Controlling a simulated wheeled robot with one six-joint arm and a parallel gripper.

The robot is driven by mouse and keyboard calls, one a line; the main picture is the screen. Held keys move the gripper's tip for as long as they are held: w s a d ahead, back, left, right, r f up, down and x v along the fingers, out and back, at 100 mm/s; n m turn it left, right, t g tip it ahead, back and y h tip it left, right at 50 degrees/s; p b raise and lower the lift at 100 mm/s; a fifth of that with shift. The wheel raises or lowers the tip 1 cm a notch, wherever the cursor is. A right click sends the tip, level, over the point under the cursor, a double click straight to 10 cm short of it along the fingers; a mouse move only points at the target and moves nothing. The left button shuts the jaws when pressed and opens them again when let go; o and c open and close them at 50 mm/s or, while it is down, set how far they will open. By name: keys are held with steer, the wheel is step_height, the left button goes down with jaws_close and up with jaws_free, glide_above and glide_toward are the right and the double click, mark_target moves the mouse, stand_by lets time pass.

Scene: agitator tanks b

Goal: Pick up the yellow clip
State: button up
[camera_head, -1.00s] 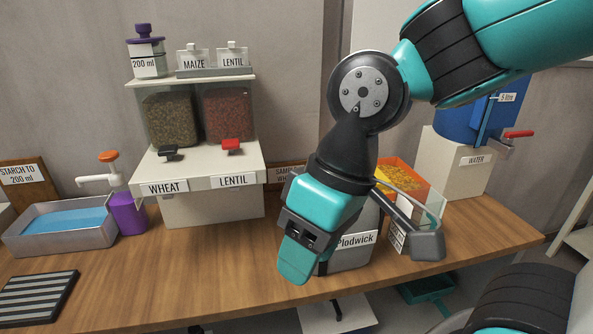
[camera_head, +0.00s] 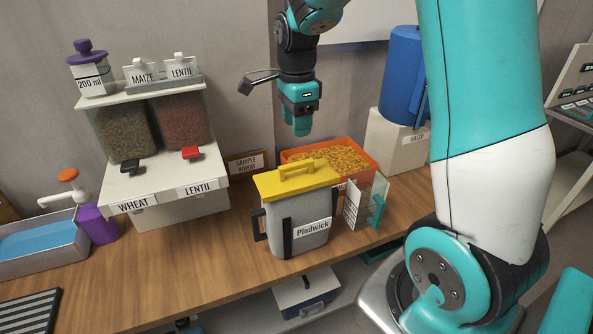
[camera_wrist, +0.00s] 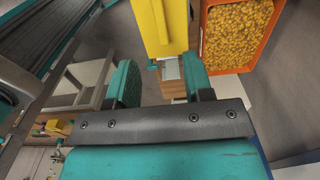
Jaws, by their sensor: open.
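I cannot make out a thing that is surely the yellow clip. A small yellow object (camera_wrist: 54,126) with a red part shows at the lower left of the wrist view, too small to identify. The largest yellow thing is the handled lid (camera_head: 300,177) on the grey Plodwick container (camera_head: 297,228); the lid also shows at the top of the wrist view (camera_wrist: 158,22). My gripper (camera_head: 302,128) points down above and behind the lid in the head view. In the wrist view its two teal fingers (camera_wrist: 162,78) are apart with nothing held between them.
An orange tray (camera_head: 371,160) of yellow grain stands behind the container, and a clear scoop-like box (camera_head: 360,205) beside it. The wheat and lentil dispenser (camera_head: 165,185) is at left, the blue water tank (camera_head: 400,85) at right. The front bench (camera_head: 190,265) is clear.

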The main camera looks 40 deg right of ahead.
mark_target(296, 163)
step_height(296, 163, down, 6)
steer(key=shift+f+p, duration=0.2)
steer(key=shift+p, duration=0.45)
steer(key=shift+f+p, duration=1.15)
steer(key=shift+f, duration=1.45)
jaws_close()
